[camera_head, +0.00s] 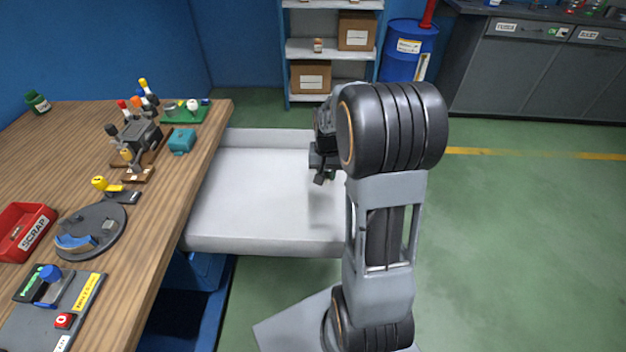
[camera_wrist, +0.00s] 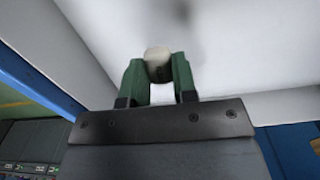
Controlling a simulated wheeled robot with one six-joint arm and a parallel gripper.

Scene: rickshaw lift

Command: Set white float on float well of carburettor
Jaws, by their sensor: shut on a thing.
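My gripper (camera_wrist: 158,76) has green fingers and is shut on a small off-white rounded piece, which looks like the white float (camera_wrist: 157,58). The piece sits between the fingertips, with a pale surface behind it. In the head view my gripper (camera_head: 328,177) hangs over the light grey bench top, right of the wooden table, and the held piece cannot be made out there. A dark grey block that looks like the carburettor (camera_head: 140,136) stands on a wooden base at the far part of the table. Its float well is too small to make out.
Near the carburettor are a green tray (camera_head: 176,119) with small parts, a teal block (camera_head: 181,141) and several coloured-handled tools. A grey round plate (camera_head: 103,222), a red scrap bin (camera_head: 36,214) and a switch panel (camera_head: 30,327) are nearer. The light grey surface (camera_head: 262,190) is clear.

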